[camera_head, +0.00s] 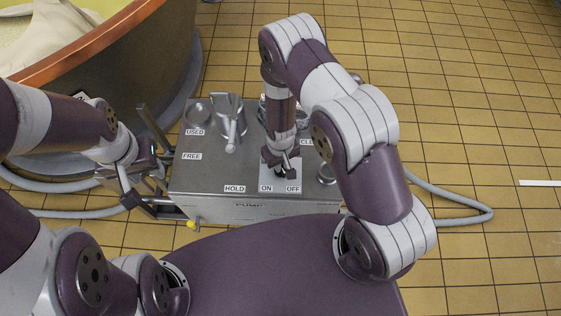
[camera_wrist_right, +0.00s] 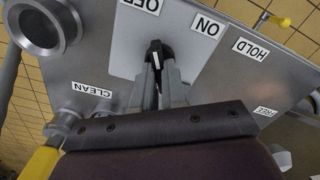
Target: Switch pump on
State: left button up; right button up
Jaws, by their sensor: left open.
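The pump switch is a black knob (camera_wrist_right: 155,52) with a white pointer line, on a light plate with an ON label (camera_wrist_right: 206,26) and an OFF label (camera_wrist_right: 142,4). In the right wrist view the pointer faces the label edge, roughly between the two words. My right gripper (camera_head: 284,168) reaches down to the knob on the pump box (camera_head: 210,188). Its fingertips (camera_wrist_right: 160,75) are close together at the knob; whether they press on it is unclear. My left gripper (camera_head: 130,186) is open and empty, beside the box's left end.
The box also carries a lever (camera_head: 230,135) near the USED, FREE and HOLD labels, and a metal port (camera_wrist_right: 43,25) near CLEAN. A copper vat (camera_head: 150,55) stands at the upper left. Grey hoses (camera_head: 460,218) run along the tiled floor, which is open on the right.

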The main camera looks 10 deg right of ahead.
grip_shut()
jog(key=shift+r+m+p, duration=0.15)
jog(key=shift+m+p, duration=0.5)
jog(key=shift+m, duration=0.15)
jog(key=shift+m+p, duration=0.6)
jog(key=shift+m, duration=0.6)
jog(key=m+p, duration=0.1)
jog(key=m, duration=0.3)
jog(key=shift+m+p, duration=0.35)
jog(key=shift+m, duration=1.75)
jog(key=o, duration=0.7)
grip_release()
